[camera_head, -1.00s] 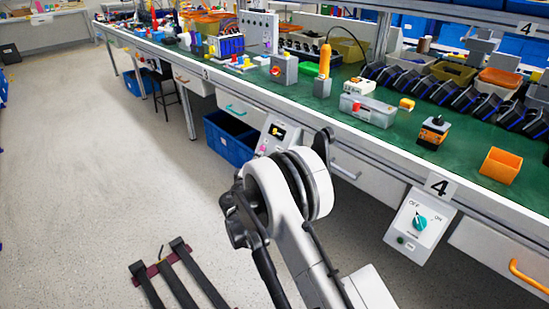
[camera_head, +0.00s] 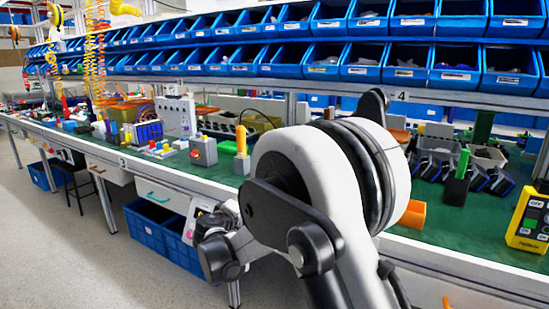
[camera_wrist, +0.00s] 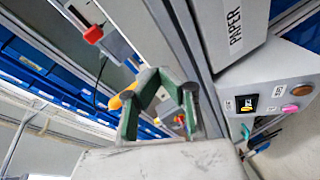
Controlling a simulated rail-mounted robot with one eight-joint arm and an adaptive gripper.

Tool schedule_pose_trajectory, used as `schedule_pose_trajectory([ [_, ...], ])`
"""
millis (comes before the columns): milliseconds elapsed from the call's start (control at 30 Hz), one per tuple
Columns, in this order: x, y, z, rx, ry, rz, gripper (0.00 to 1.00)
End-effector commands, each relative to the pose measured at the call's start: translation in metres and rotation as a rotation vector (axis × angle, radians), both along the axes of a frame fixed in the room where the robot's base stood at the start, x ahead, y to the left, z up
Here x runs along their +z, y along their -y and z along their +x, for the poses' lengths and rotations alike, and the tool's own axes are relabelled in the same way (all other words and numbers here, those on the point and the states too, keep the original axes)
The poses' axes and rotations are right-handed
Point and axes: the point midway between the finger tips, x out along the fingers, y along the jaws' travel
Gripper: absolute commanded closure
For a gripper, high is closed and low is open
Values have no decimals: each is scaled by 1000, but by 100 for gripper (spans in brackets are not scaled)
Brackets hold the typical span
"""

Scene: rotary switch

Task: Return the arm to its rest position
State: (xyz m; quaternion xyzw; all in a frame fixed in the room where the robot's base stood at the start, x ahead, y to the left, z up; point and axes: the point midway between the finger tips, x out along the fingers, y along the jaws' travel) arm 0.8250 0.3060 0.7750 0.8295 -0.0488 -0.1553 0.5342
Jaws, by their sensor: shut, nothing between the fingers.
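My arm (camera_head: 330,170) is bent up in front of the bench and fills the middle of the head view. My gripper (camera_wrist: 158,74) shows in the wrist view, its two green-grey fingers leaning together at the tips with nothing held. It is apart from the bench parts behind it. In the head view I cannot make out the fingers. The rotary switch panel marked 4 is not visible now.
The green-topped bench (camera_head: 225,172) runs across the head view, with blue bins (camera_head: 390,55) on shelves above. A yellow-handled tool (camera_head: 242,140) stands on it, and a yellow device (camera_head: 530,215) is at the right. Blue crates (camera_head: 150,225) sit below. The floor at lower left is clear.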

Motion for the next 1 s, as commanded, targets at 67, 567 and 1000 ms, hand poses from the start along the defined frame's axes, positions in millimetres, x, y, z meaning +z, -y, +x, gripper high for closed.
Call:
schedule_pose_trajectory([
  [67, 14, 24, -7, -25, -26, 31, 100],
  [567, 76, 161, -86, -171, -202, 266, 100],
  [1000, 96, 254, -202, -287, -337, 508, 100],
])
